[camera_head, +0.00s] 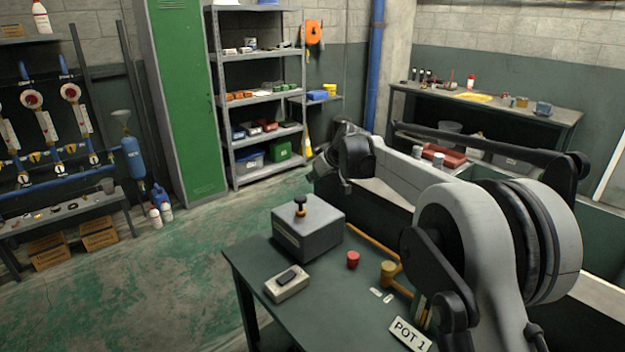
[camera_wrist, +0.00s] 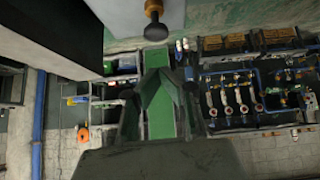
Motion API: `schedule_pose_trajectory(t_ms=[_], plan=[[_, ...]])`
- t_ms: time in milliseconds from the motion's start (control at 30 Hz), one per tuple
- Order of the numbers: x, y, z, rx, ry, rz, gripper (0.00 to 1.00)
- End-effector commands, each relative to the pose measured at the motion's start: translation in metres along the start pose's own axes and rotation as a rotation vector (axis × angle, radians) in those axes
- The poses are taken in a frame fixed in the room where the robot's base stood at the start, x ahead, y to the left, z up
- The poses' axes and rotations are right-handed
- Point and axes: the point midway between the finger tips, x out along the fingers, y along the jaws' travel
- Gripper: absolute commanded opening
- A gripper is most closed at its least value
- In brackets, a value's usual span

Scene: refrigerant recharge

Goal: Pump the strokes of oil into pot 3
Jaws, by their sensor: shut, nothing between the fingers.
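A grey box (camera_head: 308,231) with a black knob on an amber neck (camera_head: 300,207) stands on the green table. It looks like the oil pump, and the knob is up. The knob also shows at the top edge of the wrist view (camera_wrist: 155,22), upside down. My gripper (camera_wrist: 157,76) is shut and empty, apart from the knob. In the head view my gripper is hard to make out at the dark end of my arm. A "POT 1" sign (camera_head: 410,334) stands at the table's front. I cannot identify pot 3; my arm hides much of the table's right side.
A small grey device (camera_head: 288,283) lies in front of the box. A green locker (camera_head: 182,100), shelves (camera_head: 262,90) and a gauge rack (camera_head: 45,130) stand behind. The floor left of the table is clear.

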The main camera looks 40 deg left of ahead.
Motion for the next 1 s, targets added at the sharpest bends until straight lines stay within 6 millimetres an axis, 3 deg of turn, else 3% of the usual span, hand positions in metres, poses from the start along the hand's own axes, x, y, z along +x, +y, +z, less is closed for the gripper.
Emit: schedule_pose_trajectory(t_ms=[467,767,1000], plan=[[0.0,0.0,-0.001,0.0,0.0,0.0,0.0],[-0.015,-0.004,-0.022,-0.002,-0.006,-0.009,0.0],[-0.017,-0.004,-0.024,-0.002,-0.006,-0.009,0.0]])
